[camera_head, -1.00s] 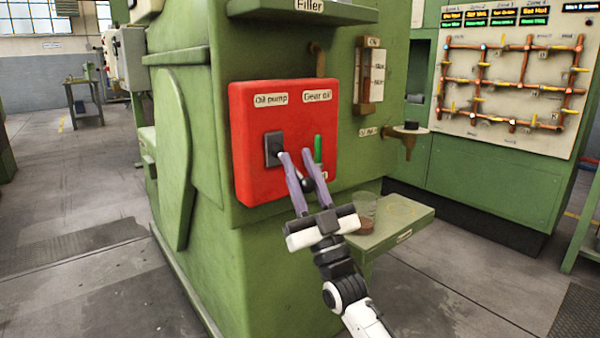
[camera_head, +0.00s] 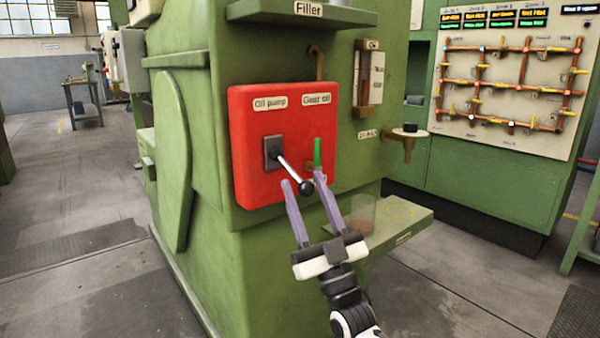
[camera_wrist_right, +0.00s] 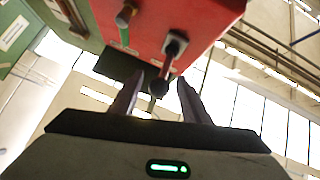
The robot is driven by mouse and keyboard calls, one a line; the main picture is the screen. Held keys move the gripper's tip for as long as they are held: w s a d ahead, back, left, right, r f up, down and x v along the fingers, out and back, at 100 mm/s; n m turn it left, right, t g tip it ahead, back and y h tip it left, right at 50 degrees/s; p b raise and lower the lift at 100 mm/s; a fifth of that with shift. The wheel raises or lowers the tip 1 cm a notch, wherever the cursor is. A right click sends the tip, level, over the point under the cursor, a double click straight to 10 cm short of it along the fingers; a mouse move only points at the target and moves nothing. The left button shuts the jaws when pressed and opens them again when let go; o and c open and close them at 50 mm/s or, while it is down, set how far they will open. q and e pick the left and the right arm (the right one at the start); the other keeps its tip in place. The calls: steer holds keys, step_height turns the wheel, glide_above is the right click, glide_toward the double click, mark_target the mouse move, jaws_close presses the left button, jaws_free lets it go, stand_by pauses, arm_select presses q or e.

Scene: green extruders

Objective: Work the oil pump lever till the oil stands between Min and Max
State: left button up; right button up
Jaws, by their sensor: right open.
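The oil pump lever is a silver rod with a black knob (camera_head: 306,187), on a dark plate (camera_head: 273,150) in the red panel (camera_head: 255,185). It slants down and to the right; the knob also shows in the right wrist view (camera_wrist_right: 160,88). My right gripper (camera_head: 303,182) is open, its purple fingers on either side of the knob near their tips, not closed on it. The oil sight gauge (camera_head: 369,80) with two small labels is at the upper right of the panel; its oil level is too small to read. My left gripper is out of view.
A green handle (camera_head: 317,153) under the "Gear oil" label is close to the right finger. A tap (camera_head: 408,140) juts out at the right. A glass (camera_head: 362,215) stands on a green ledge (camera_head: 410,222) just right of my gripper. The floor in front is clear.

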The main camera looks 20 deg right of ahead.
steer(key=v, duration=0.6)
stand_by(1.0)
